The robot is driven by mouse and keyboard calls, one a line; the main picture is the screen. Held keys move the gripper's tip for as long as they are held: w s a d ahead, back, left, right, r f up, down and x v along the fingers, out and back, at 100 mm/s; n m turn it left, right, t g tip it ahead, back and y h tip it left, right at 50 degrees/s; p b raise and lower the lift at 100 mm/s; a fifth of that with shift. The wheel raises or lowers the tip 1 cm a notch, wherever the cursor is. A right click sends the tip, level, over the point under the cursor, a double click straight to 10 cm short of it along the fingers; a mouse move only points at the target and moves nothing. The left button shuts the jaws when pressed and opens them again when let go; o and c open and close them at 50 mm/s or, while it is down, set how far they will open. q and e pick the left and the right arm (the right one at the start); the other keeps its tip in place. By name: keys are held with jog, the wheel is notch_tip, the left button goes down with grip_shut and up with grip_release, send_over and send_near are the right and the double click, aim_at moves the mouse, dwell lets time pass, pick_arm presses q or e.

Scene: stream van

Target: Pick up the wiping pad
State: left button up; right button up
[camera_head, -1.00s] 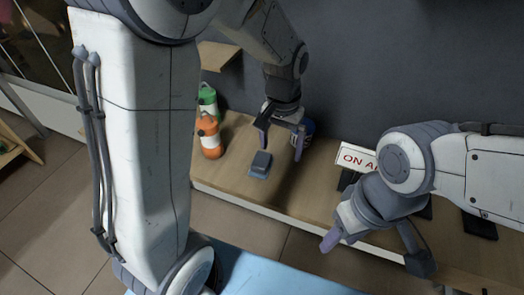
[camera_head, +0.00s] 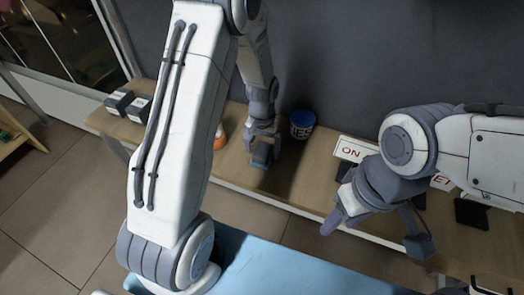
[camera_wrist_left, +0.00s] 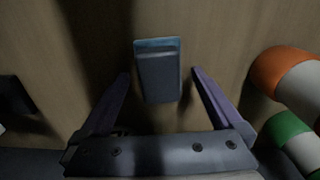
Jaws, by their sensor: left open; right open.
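The wiping pad (camera_wrist_left: 158,72) is a small dark grey-blue block with a lighter blue edge, lying on the wooden bench. In the left wrist view it sits between and slightly beyond the fingertips of my open left gripper (camera_wrist_left: 160,75), with a gap on both sides. In the head view the pad (camera_head: 262,156) shows just under my left gripper (camera_head: 262,143), which partly covers it. My right gripper (camera_head: 368,240) is open and empty, in front of the bench at the right.
An orange and white bottle (camera_wrist_left: 288,75) and a green and white bottle (camera_wrist_left: 290,135) stand close beside the left gripper. A blue cup (camera_head: 302,124) stands to the right of the pad. A white sign with red letters (camera_head: 352,149) is further right. Dark blocks (camera_head: 125,104) lie at the bench's left end.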

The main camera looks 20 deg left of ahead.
aim_at(266, 152)
pick_arm(q)
jog(key=shift+f, duration=0.5)
jog(key=c, duration=1.3)
jog(key=shift+r, duration=0.1)
jog(key=shift+r+b, duration=0.3)
jog(key=shift+r, duration=0.15)
jog(key=r, duration=0.1)
jog(key=d+r+b, duration=0.1)
jog(key=r, duration=0.1)
jog(key=shift+s+d+r+b, duration=0.2)
jog(key=shift+d+r+b, duration=0.05)
jog(key=shift+r+b, duration=0.1)
jog(key=s+d+r, duration=0.1)
jog(key=d+r, duration=0.1)
jog(key=d, duration=0.1)
jog(key=s+d+r+b, duration=0.1)
jog(key=d+r, duration=0.1)
jog(key=d, duration=0.1)
jog(key=s+d+r+b, duration=0.1)
jog(key=s+d+r, duration=0.1)
jog(key=d, duration=0.1)
jog(key=shift+d+r, duration=0.15)
jog(key=shift+d, duration=0.05)
